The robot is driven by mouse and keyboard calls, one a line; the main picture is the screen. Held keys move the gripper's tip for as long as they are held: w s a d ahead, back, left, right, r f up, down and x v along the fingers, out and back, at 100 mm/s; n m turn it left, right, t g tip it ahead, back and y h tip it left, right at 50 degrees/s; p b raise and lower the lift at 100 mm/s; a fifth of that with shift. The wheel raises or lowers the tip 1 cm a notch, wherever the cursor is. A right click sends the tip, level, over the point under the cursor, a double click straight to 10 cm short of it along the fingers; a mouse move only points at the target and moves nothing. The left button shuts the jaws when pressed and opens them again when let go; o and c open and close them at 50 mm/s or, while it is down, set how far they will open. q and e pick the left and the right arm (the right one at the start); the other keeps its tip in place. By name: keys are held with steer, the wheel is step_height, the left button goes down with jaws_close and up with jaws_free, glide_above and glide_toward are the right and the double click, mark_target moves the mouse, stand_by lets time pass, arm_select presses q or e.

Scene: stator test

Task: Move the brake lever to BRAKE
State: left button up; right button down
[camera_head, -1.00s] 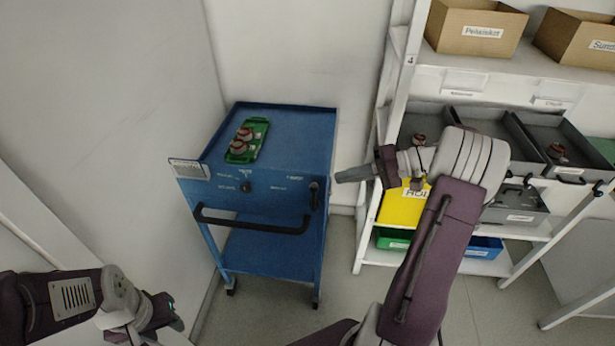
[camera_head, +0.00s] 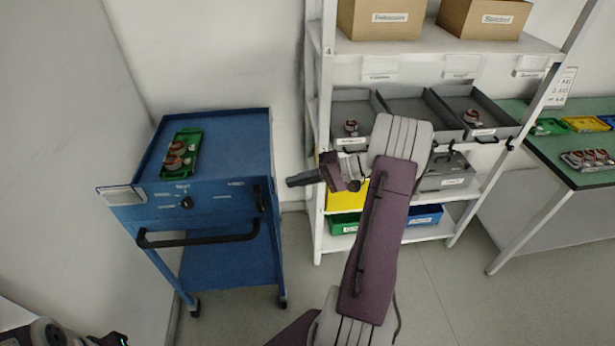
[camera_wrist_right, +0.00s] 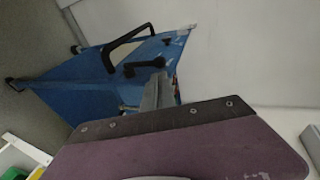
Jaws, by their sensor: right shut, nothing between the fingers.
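The blue cart (camera_head: 228,130) stands at the left in the head view. A short black lever (camera_head: 261,199), apparently the brake lever, is at the right end of its front panel and looks roughly upright. The small print by it is too small to read. The lever also shows in the right wrist view (camera_wrist_right: 146,65), just beyond the finger. My right gripper (camera_head: 290,182) is shut and empty, a little right of the lever and seemingly apart from it. My left gripper (camera_head: 115,339) is only partly in view at the bottom left, and its jaws cannot be made out.
The cart has a black handle (camera_head: 198,240), a dark knob (camera_head: 186,203) and a green tray (camera_head: 168,168) with reddish parts on top. A white shelf (camera_head: 455,50) with bins stands behind my right arm. A table (camera_head: 590,180) is at right. The floor before the cart is clear.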

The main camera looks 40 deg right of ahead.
mark_target(261, 189)
steer(key=x, duration=0.7)
steer(key=shift+w+a+f+p, duration=0.1)
steer(key=shift+w+a+p, duration=0.05)
steer(key=shift+p, duration=0.25)
